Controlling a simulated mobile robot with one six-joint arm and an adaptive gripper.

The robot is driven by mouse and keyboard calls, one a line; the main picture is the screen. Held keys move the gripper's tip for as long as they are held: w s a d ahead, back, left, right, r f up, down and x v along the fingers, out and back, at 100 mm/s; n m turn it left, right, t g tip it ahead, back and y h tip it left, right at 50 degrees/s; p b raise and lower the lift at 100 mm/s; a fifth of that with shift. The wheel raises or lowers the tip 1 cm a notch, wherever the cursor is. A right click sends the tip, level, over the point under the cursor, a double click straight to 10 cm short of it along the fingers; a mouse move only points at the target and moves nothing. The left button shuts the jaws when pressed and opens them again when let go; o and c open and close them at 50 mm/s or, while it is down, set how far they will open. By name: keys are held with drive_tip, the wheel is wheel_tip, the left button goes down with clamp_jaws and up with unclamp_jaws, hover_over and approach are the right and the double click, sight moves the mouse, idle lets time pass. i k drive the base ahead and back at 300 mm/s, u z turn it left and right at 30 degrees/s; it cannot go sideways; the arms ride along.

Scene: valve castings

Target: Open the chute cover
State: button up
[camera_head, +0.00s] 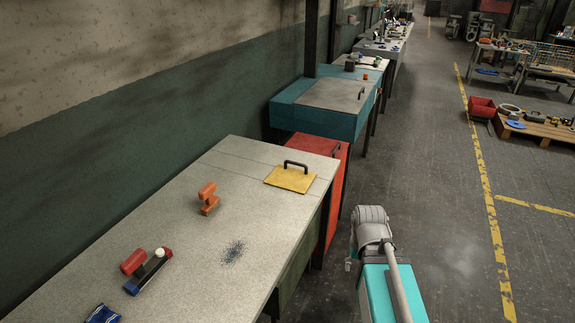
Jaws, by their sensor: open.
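A yellow square plate (289,179) with a black bar handle (296,164) lies flat at the far right corner of the near grey bench. Beyond it, a grey flat lid (334,95) with a small dark handle covers the top of a teal box and looks closed. No label shows which of these is the chute cover. My own arm parts show at the lower right, off the bench's right side and apart from both. My gripper's fingers cannot be made out in this view.
The grey bench (235,205) carries an orange part (208,199), a red and blue tool (147,268) and a dark blue packet (103,315). A red cabinet (336,190) stands between bench and teal box (300,117). The floor aisle (440,180) right of them is clear.

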sight(284, 177)
drive_tip(key=z, duration=0.1)
drive_tip(key=i, duration=0.9)
drive_tip(key=u, duration=0.05)
